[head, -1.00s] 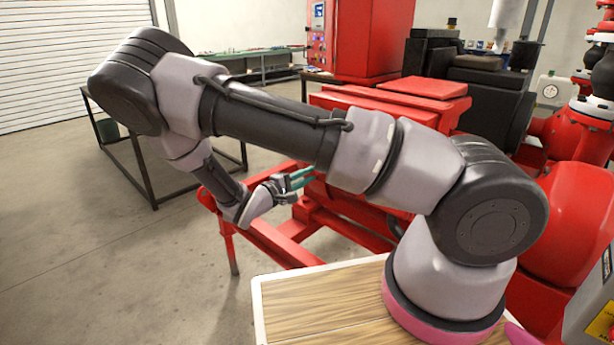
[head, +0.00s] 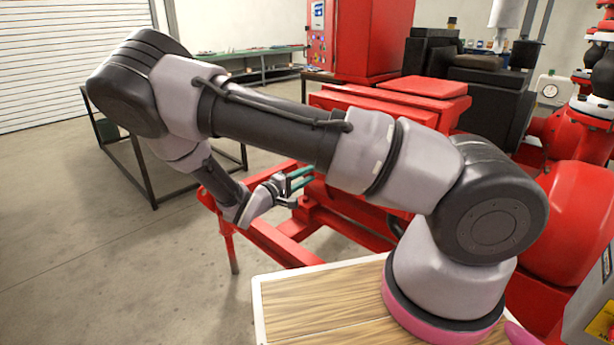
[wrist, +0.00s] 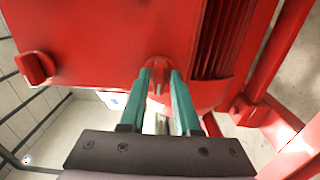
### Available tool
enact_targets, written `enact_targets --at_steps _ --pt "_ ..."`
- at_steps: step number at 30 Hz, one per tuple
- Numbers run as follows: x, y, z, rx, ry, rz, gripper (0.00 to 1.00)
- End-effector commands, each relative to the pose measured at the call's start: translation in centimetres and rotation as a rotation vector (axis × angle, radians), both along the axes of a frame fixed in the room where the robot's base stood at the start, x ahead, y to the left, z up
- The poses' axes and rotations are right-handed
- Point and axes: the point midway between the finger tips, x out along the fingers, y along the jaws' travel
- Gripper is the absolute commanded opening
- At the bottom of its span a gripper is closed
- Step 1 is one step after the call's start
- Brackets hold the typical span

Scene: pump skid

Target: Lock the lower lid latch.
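My gripper (wrist: 159,78) has two green fingers, spread apart, with their tips at the front of a red housing (wrist: 100,40) in the wrist view. A small red latch (wrist: 158,64) shows between and just beyond the fingertips. Whether the fingers touch it I cannot tell. A second red latch-like knob (wrist: 34,67) sticks out at the left of the same housing. Which of the two is the lower one is not clear from the picture. In the head view my gripper (head: 312,175) is beside the red skid, and my arm hides the latches.
Red frame rails (head: 285,245) run below and beside my gripper. Ribbed red fins (wrist: 215,38) lie right of the fingers in the wrist view. A dark-framed table (head: 150,165) stands at the left. Open floor (head: 120,260) lies at the front left.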

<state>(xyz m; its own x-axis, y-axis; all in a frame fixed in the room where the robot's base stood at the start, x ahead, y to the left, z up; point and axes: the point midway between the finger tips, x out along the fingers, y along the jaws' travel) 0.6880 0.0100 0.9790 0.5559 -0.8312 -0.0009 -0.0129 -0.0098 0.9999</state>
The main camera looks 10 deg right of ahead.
Motion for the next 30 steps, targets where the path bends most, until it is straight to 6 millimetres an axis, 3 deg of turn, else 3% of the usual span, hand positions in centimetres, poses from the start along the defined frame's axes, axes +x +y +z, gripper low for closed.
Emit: enact_targets --at_steps 13,24,30 --pt "-0.3 0.6 0.0 -0.001 0.001 0.002 0.50" --pt "-4.1 6.3 0.0 0.001 0.001 0.004 0.50" --pt "-5.6 8.5 0.0 0.000 0.000 0.002 0.50"
